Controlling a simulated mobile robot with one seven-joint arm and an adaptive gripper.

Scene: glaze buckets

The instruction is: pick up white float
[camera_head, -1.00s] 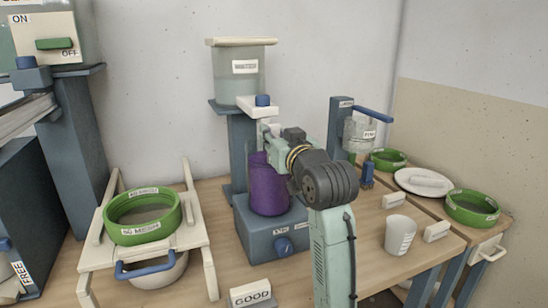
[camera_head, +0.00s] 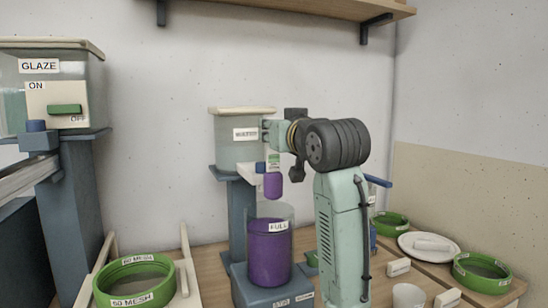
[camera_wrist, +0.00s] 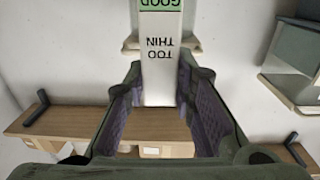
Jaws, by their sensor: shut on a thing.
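The white float (camera_head: 273,162) hangs upright from my gripper (camera_head: 271,140). Its stem has a green band, and its lower end (camera_head: 272,185) is purple. In the wrist view the white float (camera_wrist: 161,62) stands between the two finger pads, its words "GOOD" and "TOO THIN" upside down. My gripper (camera_wrist: 160,88) is shut on it. The float is directly above a clear jar (camera_head: 284,212) of purple glaze (camera_head: 269,252) marked "FULL". Its bottom seems just above the rim. Part of my gripper is hidden behind my wrist.
A water tank (camera_head: 238,155) on a blue stand is close behind my gripper. Green sieves stand at the left (camera_head: 133,284) and right (camera_head: 481,270), with a white plate (camera_head: 416,252) at the right. A wall shelf (camera_head: 290,12) is high above.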

